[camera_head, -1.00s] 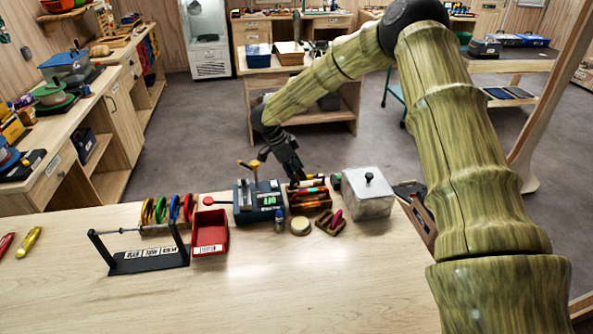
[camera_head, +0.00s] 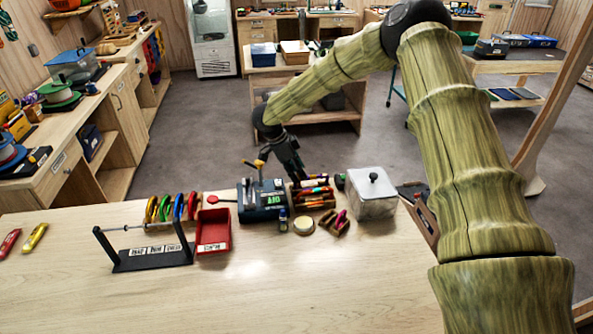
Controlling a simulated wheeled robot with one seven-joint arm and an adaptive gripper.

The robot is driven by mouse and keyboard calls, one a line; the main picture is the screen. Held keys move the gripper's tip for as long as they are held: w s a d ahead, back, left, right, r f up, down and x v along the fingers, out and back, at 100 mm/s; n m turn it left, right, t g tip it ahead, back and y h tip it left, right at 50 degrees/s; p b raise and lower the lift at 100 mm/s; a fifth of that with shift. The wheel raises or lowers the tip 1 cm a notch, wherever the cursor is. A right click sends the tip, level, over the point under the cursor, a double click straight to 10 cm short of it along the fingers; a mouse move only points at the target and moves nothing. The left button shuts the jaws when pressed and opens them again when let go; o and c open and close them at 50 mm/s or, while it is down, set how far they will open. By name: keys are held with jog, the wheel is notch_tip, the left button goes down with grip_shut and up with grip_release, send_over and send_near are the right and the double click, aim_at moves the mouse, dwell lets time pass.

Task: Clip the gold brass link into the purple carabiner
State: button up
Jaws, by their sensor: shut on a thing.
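My gripper (camera_head: 296,174) is dark and points down at the back of the table, just behind a small wooden holder (camera_head: 314,204) of coloured pieces. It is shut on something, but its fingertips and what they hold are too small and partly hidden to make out. I cannot pick out the gold brass link.
A red bin (camera_head: 213,232) stands beside the rack. A dark blue device with a green display (camera_head: 265,201) is left of the gripper. A lidded clear container (camera_head: 371,197) stands to the right. The table's front is clear.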

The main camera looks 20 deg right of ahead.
jog(key=shift+a+f, duration=0.1)
jog(key=shift+a, duration=0.15)
dwell(0.4)
dwell(0.3)
jog(key=o, duration=1.4)
jog(key=c, duration=0.5)
jog(key=shift+r+p, duration=0.4)
jog(key=shift+p, duration=0.15)
jog(key=shift+w+a, duration=0.1)
jog(key=shift+a, duration=0.1)
